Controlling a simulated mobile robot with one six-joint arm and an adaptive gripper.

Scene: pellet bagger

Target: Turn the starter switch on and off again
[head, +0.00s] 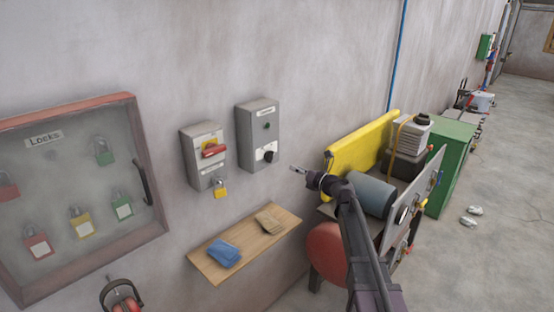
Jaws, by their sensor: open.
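The starter box (257,134) is a grey box on the wall with a small label at its top that is too small to read surely. It has a dark green button or lamp (267,125) in the middle and a black rotary switch (269,156) on a pale plate near its bottom. My gripper (296,169) is to the right of and slightly below the black switch, apart from it, pointing left. It is open and small in view, with nothing seen between its fingers. The switch is not hidden; its exact knob angle is hard to tell.
Left of the starter, an isolator box (202,157) has a red handle and a yellow padlock (220,188). Below is a wooden shelf (246,244) with a blue cloth (224,253). A glass-fronted lock cabinet (86,262) hangs left. Yellow machinery (352,149) stands right.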

